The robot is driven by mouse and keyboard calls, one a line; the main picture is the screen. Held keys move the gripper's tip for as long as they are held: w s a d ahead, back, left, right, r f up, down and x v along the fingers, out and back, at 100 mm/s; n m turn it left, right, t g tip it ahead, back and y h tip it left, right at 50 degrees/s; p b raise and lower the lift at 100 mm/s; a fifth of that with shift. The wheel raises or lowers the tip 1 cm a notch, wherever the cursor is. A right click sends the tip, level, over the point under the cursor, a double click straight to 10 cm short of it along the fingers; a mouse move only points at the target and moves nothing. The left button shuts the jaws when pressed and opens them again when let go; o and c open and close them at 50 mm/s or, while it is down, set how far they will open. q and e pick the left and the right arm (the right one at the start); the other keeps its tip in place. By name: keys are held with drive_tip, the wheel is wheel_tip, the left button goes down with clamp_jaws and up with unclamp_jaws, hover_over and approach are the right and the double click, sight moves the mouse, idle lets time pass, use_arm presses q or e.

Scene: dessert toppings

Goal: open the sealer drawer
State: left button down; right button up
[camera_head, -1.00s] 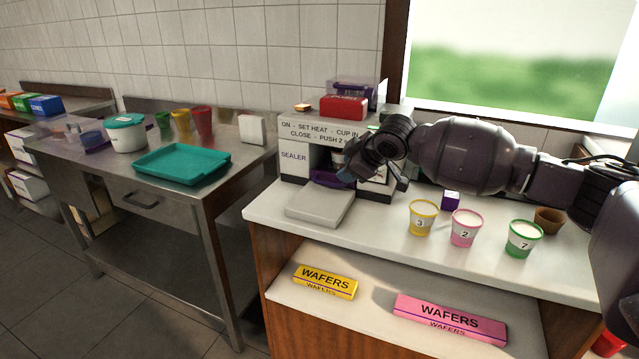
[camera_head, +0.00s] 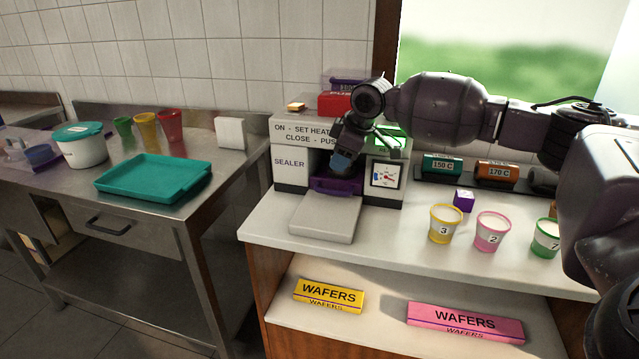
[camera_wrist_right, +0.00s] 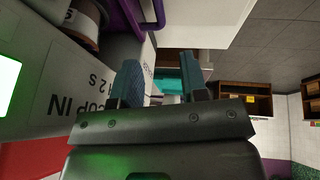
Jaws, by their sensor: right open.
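The sealer (camera_head: 290,160) is a grey-white box with printed lettering and a dial panel, standing on the white counter. A purple handle-like part (camera_head: 338,187) sits low in its dark opening, with a flat grey plate (camera_head: 325,217) in front. My right gripper (camera_head: 342,163) is at the opening, just above the purple part, with its fingers pointing down. In the right wrist view the gripper (camera_wrist_right: 162,84) is open and empty. The purple part (camera_wrist_right: 152,14) shows at the top there, apart from the fingers. My left gripper is not in view.
Yellow (camera_head: 445,224), pink (camera_head: 490,232) and green (camera_head: 546,238) numbered cups stand right of the sealer, with a small purple cube (camera_head: 464,200) behind. A red box (camera_head: 335,103) lies on top of the sealer. A teal tray (camera_head: 152,178) is on the steel table at left.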

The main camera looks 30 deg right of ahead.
sight(326, 190)
drive_tip(key=b+x, duration=0.2)
drive_tip(key=x, duration=0.6)
drive_tip(key=shift+f, duration=0.35)
drive_tip(key=shift+w+f, duration=0.3)
drive_tip(key=shift+f, duration=0.3)
drive_tip(key=shift+w+a+f, duration=0.1)
drive_tip(key=shift+f, duration=0.05)
clamp_jaws()
